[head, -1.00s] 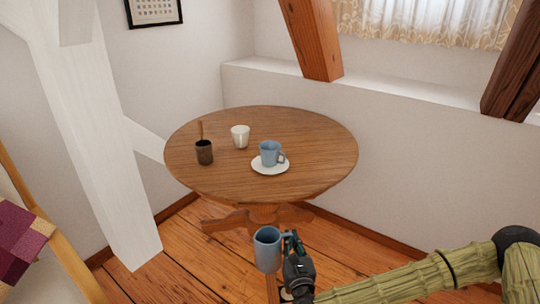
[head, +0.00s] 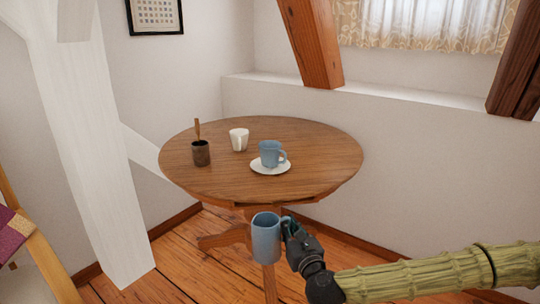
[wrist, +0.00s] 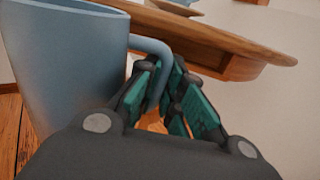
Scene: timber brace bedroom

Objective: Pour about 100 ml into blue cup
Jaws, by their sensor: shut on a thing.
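A blue cup (head: 270,153) stands upright on a white saucer (head: 271,168) on the round wooden table. My gripper (head: 290,228) is shut on the handle of a blue-grey mug (head: 266,239) and holds it upright, in front of the table and lower than its top in the picture. In the wrist view the mug (wrist: 62,65) fills the left side, with its handle between the green finger pads of my gripper (wrist: 165,95). The inside of the mug is hidden, so I cannot tell what it holds.
The round table (head: 310,145) also bears a white cup (head: 239,139) and a dark pot (head: 201,153) with a wooden stick in it. A white timber post (head: 90,150) stands at left. A brown beam (head: 312,45) slants down behind the table. The table's right side is clear.

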